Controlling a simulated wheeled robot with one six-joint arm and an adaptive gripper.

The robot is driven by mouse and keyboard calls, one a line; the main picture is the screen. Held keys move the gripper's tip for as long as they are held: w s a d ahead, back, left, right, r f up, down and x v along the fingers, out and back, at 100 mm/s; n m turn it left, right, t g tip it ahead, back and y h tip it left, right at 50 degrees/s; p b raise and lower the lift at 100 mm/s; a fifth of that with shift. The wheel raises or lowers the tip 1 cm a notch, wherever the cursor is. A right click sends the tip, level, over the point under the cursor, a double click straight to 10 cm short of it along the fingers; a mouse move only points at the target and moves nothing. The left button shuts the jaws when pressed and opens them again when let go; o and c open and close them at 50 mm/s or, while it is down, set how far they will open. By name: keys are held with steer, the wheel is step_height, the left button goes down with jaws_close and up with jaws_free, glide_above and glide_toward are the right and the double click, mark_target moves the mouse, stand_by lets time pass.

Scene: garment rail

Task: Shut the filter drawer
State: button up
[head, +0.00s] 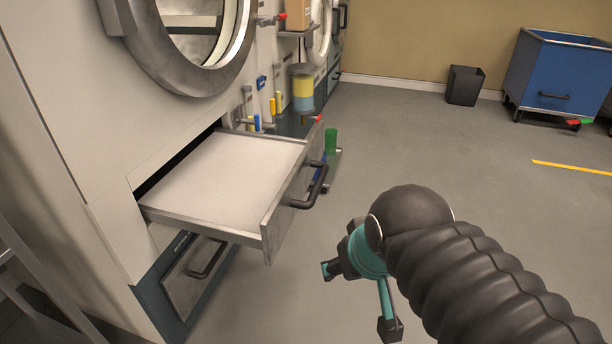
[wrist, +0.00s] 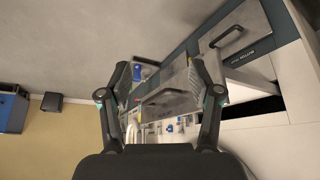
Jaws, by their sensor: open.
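The filter drawer (head: 225,180) is pulled well out of the white machine. It has grey metal sides, a pale flat top surface and a black bar handle (head: 314,188) on its front. A dark slot shows behind it. In the wrist view the drawer front (wrist: 180,80) appears between and beyond my fingers, partly hidden by the right one. My gripper (head: 358,300) is open and empty, in front and to the right of the drawer, apart from its handle. Both fingers also show spread in the wrist view (wrist: 158,75).
A lower panel (head: 188,278) with its own handle sits beneath the drawer. A round door (head: 190,45) is above. A black bin (head: 464,86) and blue cart (head: 556,75) are far off.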

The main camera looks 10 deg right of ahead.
steer(key=shift+d, duration=0.3)
steer(key=c, duration=0.4)
steer(key=shift+w+d+f+m+g, duration=0.3)
steer(key=shift+d+f+g, duration=0.05)
steer(key=shift+d+f, duration=0.25)
steer(key=shift+w+d+f+m+g, duration=0.25)
steer(key=shift+d+f+m+g, duration=0.1)
steer(key=shift+d+f, duration=0.2)
jaws_close()
steer(key=w+d+f+m+y+p, duration=0.1)
steer(key=w+d+f+m+y, duration=0.35)
steer(key=w, duration=0.45)
steer(key=w+d+f+m+y+p, duration=0.1)
steer(key=w+d+f+m+y, duration=0.15)
steer(key=w+d+m, duration=0.4)
steer(key=w+d+f+m+y+p, duration=0.1)
steer(key=w+d+f+m+y, duration=0.25)
steer(key=w+m, duration=0.55)
steer(key=m+t+y, duration=0.3)
steer(key=t+y, duration=0.2)
glide_toward(315, 139)
steer(key=x, duration=0.7)
steer(key=shift+w+a+b, duration=0.1)
steer(key=shift+b, duration=0.2)
